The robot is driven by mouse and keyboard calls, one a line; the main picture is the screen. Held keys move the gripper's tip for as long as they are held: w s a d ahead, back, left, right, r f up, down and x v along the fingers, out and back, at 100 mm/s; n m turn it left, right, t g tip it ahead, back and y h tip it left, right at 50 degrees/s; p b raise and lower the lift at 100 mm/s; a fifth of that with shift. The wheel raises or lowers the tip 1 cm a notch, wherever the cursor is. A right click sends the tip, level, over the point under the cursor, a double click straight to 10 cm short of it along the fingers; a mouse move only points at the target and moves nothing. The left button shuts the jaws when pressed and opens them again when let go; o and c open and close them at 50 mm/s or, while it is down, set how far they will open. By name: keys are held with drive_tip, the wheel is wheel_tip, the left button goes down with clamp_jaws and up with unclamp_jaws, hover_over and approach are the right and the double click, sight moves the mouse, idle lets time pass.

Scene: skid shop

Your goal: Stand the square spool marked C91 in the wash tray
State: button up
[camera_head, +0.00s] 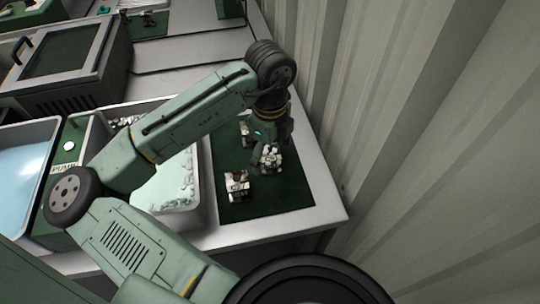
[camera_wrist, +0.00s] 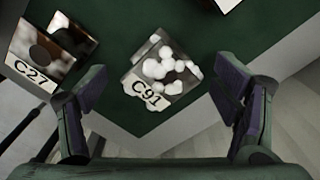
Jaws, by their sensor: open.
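The square spool marked C91 (camera_wrist: 150,88) is pale and boxy, with white foam-like lumps on it. In the head view the spool under my gripper (camera_head: 271,160) appears to be this one, on the dark green mat (camera_head: 293,192). My gripper (camera_head: 270,147) is open above it. In the wrist view C91 lies between and ahead of the open fingers (camera_wrist: 160,88), apart from both. Two trays stand to the left: one with pale green liquid and foam lumps (camera_head: 197,214), one with blue liquid (camera_head: 52,124). No label shows which is the wash tray.
A spool marked C27 (camera_wrist: 44,48) with a brown round part is close left of C91. Another spool (camera_head: 244,133) is behind, partly hidden by my arm. A panel reading PUMP (camera_head: 72,150) stands between the trays. A corrugated wall (camera_head: 400,120) borders the bench's right side.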

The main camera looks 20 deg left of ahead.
sight(270, 153)
drive_tip(key=shift+f, duration=0.8)
drive_tip(key=shift+c, duration=0.2)
drive_tip(key=c, duration=1.6)
wheel_tip(270, 153, up, 10)
drive_tip(key=shift+f+b, duration=0.25)
drive_tip(key=shift+b, duration=0.2)
drive_tip(key=shift+r, duration=0.3)
